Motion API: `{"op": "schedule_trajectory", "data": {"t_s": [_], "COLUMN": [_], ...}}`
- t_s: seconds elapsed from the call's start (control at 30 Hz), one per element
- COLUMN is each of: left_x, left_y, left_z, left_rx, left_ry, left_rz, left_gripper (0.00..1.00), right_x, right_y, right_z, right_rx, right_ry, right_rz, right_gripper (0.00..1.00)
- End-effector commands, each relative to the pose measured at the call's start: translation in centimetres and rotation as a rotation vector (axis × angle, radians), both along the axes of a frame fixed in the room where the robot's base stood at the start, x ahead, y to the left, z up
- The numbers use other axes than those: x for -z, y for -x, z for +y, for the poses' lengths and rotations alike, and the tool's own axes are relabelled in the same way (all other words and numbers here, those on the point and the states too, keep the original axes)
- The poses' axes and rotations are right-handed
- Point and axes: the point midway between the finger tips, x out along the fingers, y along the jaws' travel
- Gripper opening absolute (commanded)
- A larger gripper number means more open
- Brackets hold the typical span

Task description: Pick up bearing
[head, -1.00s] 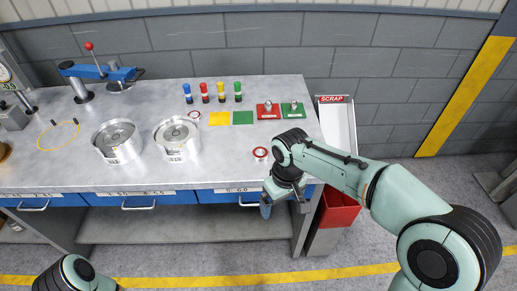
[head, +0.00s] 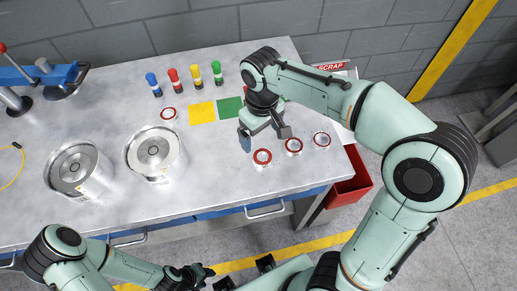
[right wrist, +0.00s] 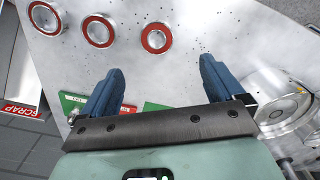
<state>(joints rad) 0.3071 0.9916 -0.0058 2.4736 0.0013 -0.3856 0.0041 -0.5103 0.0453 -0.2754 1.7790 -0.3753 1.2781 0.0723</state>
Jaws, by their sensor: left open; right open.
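Three round bearings with red rings lie in a row on the bench: a left one (head: 262,157), a middle one (head: 293,146) and a right one (head: 321,140). A similar red-ringed one (head: 169,113) lies near the yellow square. My right gripper (head: 265,138) is open and empty above the bench, close to the left bearing. In the right wrist view, that bearing (right wrist: 157,38) lies beyond the open fingertips (right wrist: 160,68), roughly between their lines. The other two (right wrist: 98,30) (right wrist: 45,17) lie to its left. My left gripper (head: 195,277) is low at the bottom edge, away from the bench top; its fingers are unclear.
Two metal cylinders (head: 77,170) (head: 155,153) stand on the left of the bench. Colored pegs (head: 195,76) stand at the back, near yellow (head: 202,113) and green (head: 229,106) squares. A red bin (head: 350,180) is off the right edge, below the scrap chute.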

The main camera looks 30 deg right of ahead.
Motion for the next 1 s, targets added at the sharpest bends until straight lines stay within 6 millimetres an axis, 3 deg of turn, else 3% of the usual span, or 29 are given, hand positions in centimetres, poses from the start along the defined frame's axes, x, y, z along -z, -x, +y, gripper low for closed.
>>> {"op": "schedule_trajectory", "data": {"t_s": [0.1, 0.23, 0.47, 0.8, 1.0], "left_x": [0.7, 1.0, 1.2, 1.6, 1.6], "left_y": [0.5, 0.6, 0.7, 0.9, 0.9], "left_z": [0.0, 0.0, 0.0, 0.0, 0.0], "left_rx": [0.000, 0.000, 0.000, 0.000, -0.001], "left_ry": [0.000, -0.001, -0.001, 0.000, 0.000], "left_rz": [0.006, 0.008, 0.008, 0.010, 0.010], "left_gripper": [0.43, 0.43, 0.43, 0.43, 0.43], "right_x": [2.8, 4.9, 6.5, 11.0, 11.3], "right_y": [0.2, 0.1, 0.0, -0.2, -0.2], "right_z": [0.0, 0.0, -0.1, -0.6, -0.6], "right_rx": [-0.001, -0.001, -0.001, -0.001, -0.001], "right_ry": [0.002, 0.001, 0.001, 0.001, 0.000], "right_rz": [0.008, 0.005, 0.004, 0.004, 0.001], "right_gripper": [0.95, 0.95, 0.95, 0.95, 0.95]}}
